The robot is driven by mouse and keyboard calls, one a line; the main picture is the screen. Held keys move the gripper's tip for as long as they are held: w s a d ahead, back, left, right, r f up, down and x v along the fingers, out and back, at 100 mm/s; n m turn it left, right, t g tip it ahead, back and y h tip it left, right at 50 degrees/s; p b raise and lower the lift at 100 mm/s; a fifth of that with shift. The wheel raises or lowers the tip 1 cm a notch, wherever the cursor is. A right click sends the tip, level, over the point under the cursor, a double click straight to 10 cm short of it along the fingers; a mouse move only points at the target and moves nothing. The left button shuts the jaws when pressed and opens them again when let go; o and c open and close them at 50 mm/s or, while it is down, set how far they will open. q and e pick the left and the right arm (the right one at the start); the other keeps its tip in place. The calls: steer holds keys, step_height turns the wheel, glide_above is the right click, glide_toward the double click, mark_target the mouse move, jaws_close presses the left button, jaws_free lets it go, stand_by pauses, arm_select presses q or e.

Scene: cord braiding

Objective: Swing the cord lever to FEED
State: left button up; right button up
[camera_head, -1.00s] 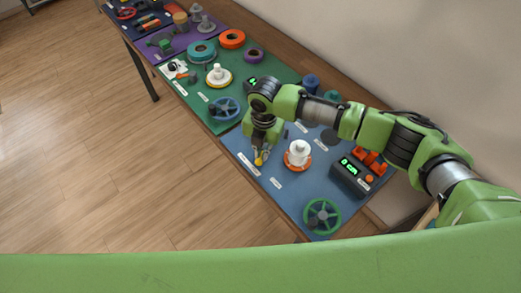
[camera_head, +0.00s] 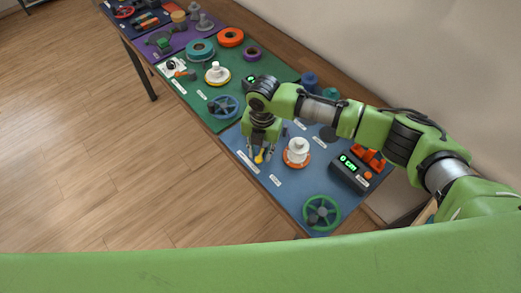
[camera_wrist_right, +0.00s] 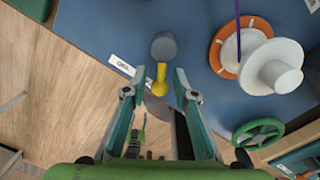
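The cord lever is a short yellow handle (camera_wrist_right: 161,78) on a grey round pivot (camera_wrist_right: 164,46), at the edge of the blue mat. In the head view its yellow end (camera_head: 259,158) shows just below my right gripper (camera_head: 261,154). In the right wrist view my right gripper (camera_wrist_right: 159,82) is open, with one finger on each side of the yellow handle and gaps between. A white label (camera_wrist_right: 122,65) lies beside the lever; its text is too small to read. My left gripper is out of view.
A white spool (camera_head: 297,148) on an orange base stands right of the lever. A dark box with a green display (camera_head: 350,172) and a green handwheel (camera_head: 321,212) are farther right. The green mat (camera_head: 200,101) holds a blue wheel (camera_head: 223,107). The wooden floor is clear.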

steer(key=shift+w, duration=0.1)
steer(key=shift+d+r, duration=0.1)
steer(key=shift+r, duration=0.1)
step_height(320, 180, up, 12)
steer(key=shift+f, duration=0.15)
steer(key=shift+d, duration=0.1)
stand_by(0.4)
